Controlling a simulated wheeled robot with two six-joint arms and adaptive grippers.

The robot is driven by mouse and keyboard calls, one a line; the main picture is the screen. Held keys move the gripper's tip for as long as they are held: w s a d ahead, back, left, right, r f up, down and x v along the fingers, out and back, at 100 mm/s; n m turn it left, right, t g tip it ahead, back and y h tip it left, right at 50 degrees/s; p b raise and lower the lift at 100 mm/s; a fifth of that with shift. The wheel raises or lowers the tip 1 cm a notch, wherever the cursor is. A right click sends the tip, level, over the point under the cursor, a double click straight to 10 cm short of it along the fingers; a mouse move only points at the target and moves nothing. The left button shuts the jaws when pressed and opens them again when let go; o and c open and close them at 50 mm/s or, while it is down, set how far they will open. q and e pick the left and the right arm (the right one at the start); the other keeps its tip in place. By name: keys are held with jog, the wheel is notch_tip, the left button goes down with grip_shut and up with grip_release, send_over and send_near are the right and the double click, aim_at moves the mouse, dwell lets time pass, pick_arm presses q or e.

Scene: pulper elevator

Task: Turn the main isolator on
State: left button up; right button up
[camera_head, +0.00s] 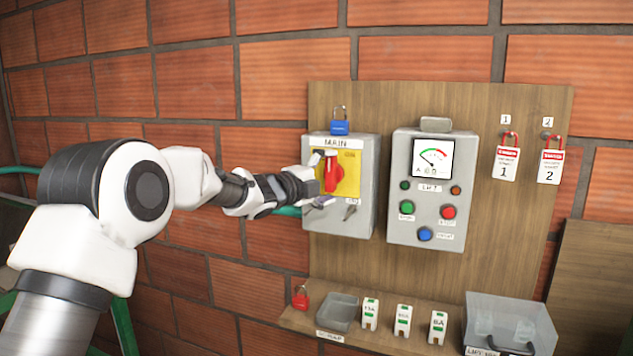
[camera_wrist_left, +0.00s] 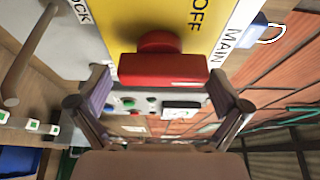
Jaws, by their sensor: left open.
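The main isolator (camera_head: 365,215) is a grey box labelled MAIN at the left of a wooden board. Its red handle (camera_head: 331,174) stands on a yellow plate (camera_head: 350,178); in the head view it looks roughly upright. My left gripper (camera_head: 319,181) is open at the front of the box. In the left wrist view its fingertips (camera_wrist_left: 160,92) lie on either side of the red handle (camera_wrist_left: 163,69), with gaps showing; the word OFF shows on the plate. Contact cannot be told. A small grey lever (camera_head: 350,211) sits low on the box. My right gripper is not in view.
A blue padlock (camera_head: 340,127) is on top of the isolator. A grey meter box (camera_head: 400,225) with buttons stands close to its right. Two tagged red padlocks hang further right. A shelf below holds a red padlock (camera_head: 300,297), a tray, fuses and a clear bin (camera_head: 535,318).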

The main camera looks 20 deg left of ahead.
pick_arm(q)
jog(key=v, duration=1.1)
jog(key=shift+d+f, duration=0.1)
jog(key=shift+d, duration=0.05)
